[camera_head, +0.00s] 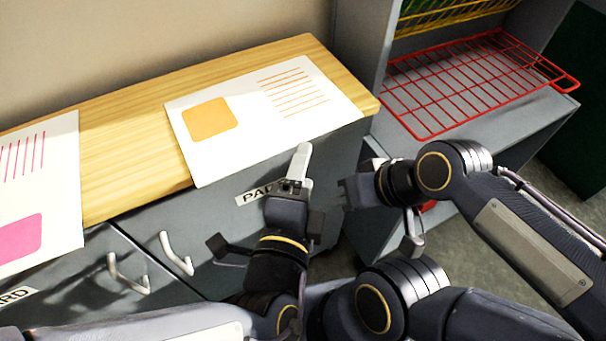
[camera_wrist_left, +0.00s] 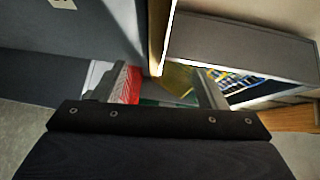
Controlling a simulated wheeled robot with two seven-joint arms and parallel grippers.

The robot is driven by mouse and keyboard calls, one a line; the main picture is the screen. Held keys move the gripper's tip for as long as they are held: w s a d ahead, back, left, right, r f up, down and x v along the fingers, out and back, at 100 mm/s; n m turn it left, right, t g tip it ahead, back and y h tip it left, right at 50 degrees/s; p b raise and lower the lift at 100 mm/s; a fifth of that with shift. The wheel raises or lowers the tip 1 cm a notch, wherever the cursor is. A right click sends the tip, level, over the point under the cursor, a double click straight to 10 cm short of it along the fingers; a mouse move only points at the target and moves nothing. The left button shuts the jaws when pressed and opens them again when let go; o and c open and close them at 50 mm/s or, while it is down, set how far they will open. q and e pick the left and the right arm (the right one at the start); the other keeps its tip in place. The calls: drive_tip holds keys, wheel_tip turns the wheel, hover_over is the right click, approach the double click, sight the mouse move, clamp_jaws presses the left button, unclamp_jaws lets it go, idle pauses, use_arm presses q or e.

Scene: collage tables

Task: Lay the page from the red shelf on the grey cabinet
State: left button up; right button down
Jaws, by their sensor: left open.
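The grey cabinet (camera_head: 215,225) has a wooden top. A white page with an orange square and orange lines (camera_head: 240,145) lies flat on it at the right, its front edge overhanging. The red wire shelf (camera_head: 405,105), in the grey unit at the right, looks empty in the head view. A red patch also shows between my fingers in the left wrist view; I cannot tell what it is. My left gripper (camera_head: 298,172) is open and empty, just in front of the cabinet, below the page. My right gripper (camera_head: 352,192) is beside it; its fingers are unclear.
A second page with a pink square and lines (camera_head: 40,190) lies at the left of the cabinet top. Two pale door handles (camera_head: 176,255) stick out of the front. A yellow wire shelf (camera_head: 440,15) is above the red one. Bare wood shows between the pages.

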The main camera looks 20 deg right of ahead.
use_arm(q)
drive_tip(key=shift+s+r, duration=0.1)
drive_tip(key=shift+s, duration=0.15)
drive_tip(key=s+r+p, duration=0.2)
drive_tip(key=r, duration=0.1)
drive_tip(key=s+r+p, duration=0.1)
drive_tip(key=r, duration=0.1)
idle(0.3)
idle(0.8)
